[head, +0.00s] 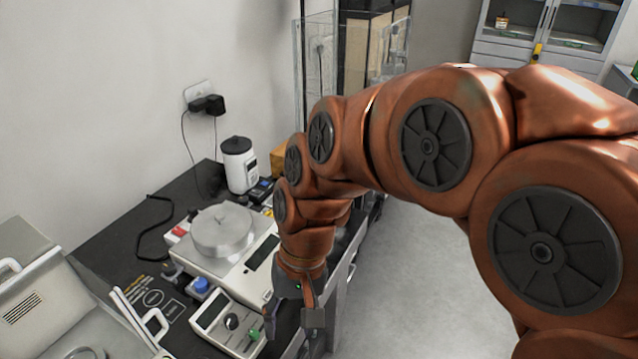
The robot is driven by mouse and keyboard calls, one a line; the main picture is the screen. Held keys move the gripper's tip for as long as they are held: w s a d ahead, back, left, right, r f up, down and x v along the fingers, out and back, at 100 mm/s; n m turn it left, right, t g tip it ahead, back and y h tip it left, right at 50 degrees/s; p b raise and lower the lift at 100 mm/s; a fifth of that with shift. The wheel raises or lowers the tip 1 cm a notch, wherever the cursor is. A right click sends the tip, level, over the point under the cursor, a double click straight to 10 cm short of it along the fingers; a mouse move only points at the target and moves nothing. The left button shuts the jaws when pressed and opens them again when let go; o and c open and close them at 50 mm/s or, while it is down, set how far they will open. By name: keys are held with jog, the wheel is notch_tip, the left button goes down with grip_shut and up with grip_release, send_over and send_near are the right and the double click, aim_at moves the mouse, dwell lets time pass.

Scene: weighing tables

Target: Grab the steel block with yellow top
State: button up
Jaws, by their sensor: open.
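My gripper (292,322) points down at the front right end of the black table, with its fingers apart and nothing visible between them. I cannot make out for certain a steel block with a yellow top. A small yellowish spot (268,212) shows beside the balance's far right side, too small to identify. A blue-topped piece (201,286) stands in front of the balance. A green-topped piece (253,336) is just left of my gripper. A red-topped piece (180,231) is at the balance's left. My arm hides part of the table's right side.
A white balance (256,282) with a round steel pan (222,231) stands on the black table (110,246). A white-and-black canister (239,165) is behind it. Pale equipment (38,285) fills the left. Clear floor (410,280) lies right of the table.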

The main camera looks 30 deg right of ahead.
jog(key=w+m+t+y, duration=0.2)
jog(key=w+m+y, duration=0.3)
jog(key=w, duration=0.8)
jog(key=w+d+m+t+y+b, duration=0.1)
jog(key=w+d+m+t, duration=0.1)
jog(key=w+d+m, duration=0.3)
jog(key=w+d+m+t, duration=0.2)
jog(key=w+d+m, duration=0.15)
jog(key=w, duration=0.35)
jog(key=w+d+f+m+t+h, duration=0.1)
jog(key=w+d+f+m+t, duration=0.15)
jog(key=d+m, duration=0.45)
jog(key=w+d+f+m+t+h, duration=0.1)
jog(key=w+d+f+m+t, duration=0.15)
jog(key=d, duration=0.85)
jog(key=w+d+f+m+t+h, duration=0.1)
jog(key=w+d+f+m+t, duration=0.3)
jog(key=d, duration=0.6)
jog(key=shift+m+g, duration=0.3)
jog(key=shift+g, duration=0.3)
jog(key=shift+w+a+f+p, duration=0.2)
jog(key=shift+w+a, duration=0.3)
jog(key=shift+w, duration=0.4)
jog(key=shift+w+a+f+p, duration=0.1)
jog(key=shift+w+a+p, duration=0.1)
jog(key=shift+w+a, duration=0.55)
jog(key=shift+w+a+f+p, duration=0.1)
jog(key=shift+w+a+p, duration=0.15)
jog(key=shift+w, duration=0.85)
grip_shut()
